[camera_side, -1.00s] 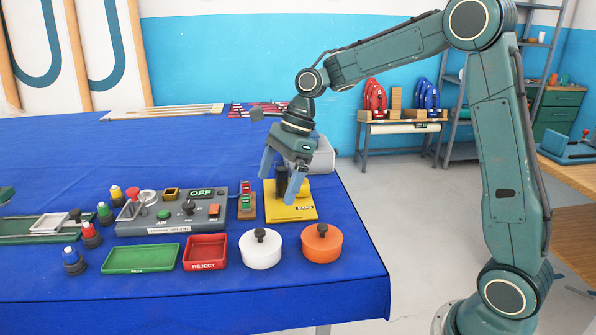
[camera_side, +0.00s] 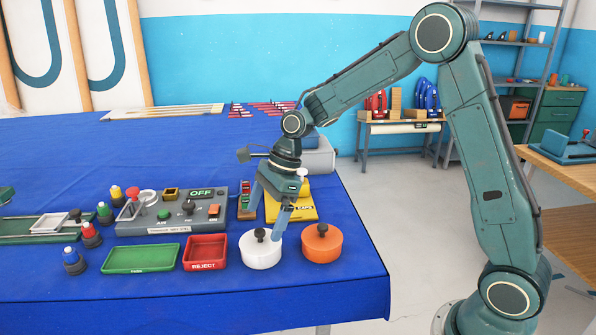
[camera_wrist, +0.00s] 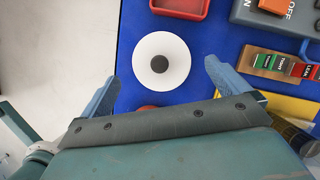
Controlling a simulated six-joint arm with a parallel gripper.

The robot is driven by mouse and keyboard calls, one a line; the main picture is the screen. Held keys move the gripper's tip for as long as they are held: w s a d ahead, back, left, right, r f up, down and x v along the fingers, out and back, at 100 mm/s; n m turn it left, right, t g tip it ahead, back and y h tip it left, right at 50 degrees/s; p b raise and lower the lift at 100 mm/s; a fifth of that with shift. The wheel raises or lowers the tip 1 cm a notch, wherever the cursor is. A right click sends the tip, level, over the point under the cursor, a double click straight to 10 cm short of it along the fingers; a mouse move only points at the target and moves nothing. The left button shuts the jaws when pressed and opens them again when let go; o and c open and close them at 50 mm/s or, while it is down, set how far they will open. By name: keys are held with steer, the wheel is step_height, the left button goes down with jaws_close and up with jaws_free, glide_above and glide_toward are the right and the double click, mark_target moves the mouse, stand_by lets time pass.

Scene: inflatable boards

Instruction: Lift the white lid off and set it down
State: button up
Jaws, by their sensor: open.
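The white lid (camera_side: 261,247) is round with a dark knob on top and sits on a white round container at the table's front; the side view does not clearly show the seam between them. My gripper (camera_side: 264,220) is open above the lid, its fingers pointing down. In the wrist view the white lid (camera_wrist: 160,61) shows with its dark knob ahead of and between the two spread fingers (camera_wrist: 158,82). The fingers do not appear to touch it.
An orange lidded container (camera_side: 322,244) stands close on the right. A red REJECT tray (camera_side: 205,252) and a green tray (camera_side: 141,258) lie to the left. A yellow block (camera_side: 305,211) and a control panel (camera_side: 160,220) stand behind. Blue table is bare in front.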

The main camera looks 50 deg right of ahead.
mark_target(260, 230)
steer(key=shift+x, duration=2.4)
steer(key=c, duration=0.8)
